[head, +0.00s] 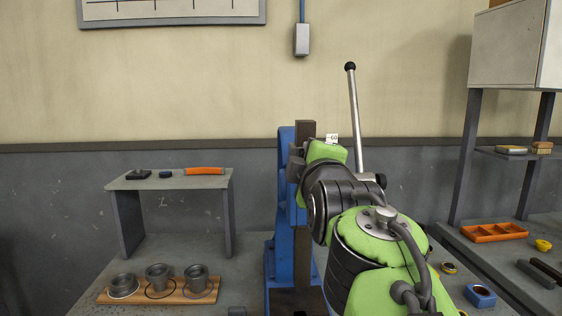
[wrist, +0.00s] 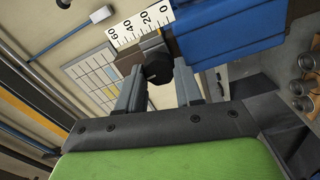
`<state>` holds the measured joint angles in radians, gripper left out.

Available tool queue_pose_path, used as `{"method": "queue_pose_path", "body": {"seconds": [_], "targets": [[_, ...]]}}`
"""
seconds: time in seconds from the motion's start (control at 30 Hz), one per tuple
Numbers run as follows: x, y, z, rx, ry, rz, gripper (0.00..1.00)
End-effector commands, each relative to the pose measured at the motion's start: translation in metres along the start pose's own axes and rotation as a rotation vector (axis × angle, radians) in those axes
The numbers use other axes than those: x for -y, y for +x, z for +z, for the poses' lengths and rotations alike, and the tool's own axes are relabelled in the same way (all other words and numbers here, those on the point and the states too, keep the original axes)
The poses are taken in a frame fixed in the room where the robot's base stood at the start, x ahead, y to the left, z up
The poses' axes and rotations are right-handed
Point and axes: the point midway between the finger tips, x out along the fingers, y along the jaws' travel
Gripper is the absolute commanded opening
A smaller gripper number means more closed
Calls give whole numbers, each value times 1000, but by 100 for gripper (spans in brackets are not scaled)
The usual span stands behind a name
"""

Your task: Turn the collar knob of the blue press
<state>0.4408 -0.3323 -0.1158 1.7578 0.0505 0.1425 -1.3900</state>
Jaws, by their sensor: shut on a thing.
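The blue press (head: 284,258) stands in the middle of the head view, with a dark upright ram and a long lever with a black ball end (head: 355,115). Its blue body also shows at the top of the wrist view (wrist: 232,30). The black collar knob (wrist: 158,68) is between the fingertips of my gripper (wrist: 158,82), which is shut on it. A white scale plate (wrist: 140,25) marked 0, 20, 40, 60 sits just beyond the knob. In the head view my arm hides the knob and most of the gripper.
A wooden board (head: 130,296) with metal cups and rings lies at the lower left, by a small grey shelf (head: 168,182) with small items. My arm fills the space right of the press. An orange tray (head: 470,232) and blue block (head: 480,296) are at right.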

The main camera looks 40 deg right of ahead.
Motion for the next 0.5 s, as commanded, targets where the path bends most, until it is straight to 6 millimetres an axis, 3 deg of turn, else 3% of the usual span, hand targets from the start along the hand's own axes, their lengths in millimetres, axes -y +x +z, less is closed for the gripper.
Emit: {"method": "queue_pose_path", "body": {"seconds": [0.07,0.1,0.23,0.5], "targets": [[-2,0,-1,-2,1,4,5],[-2,0,-1,-2,1,4,41],[-1,0,0,-1,1,3,61],[-1,-1,0,-1,2,2,61]]}}
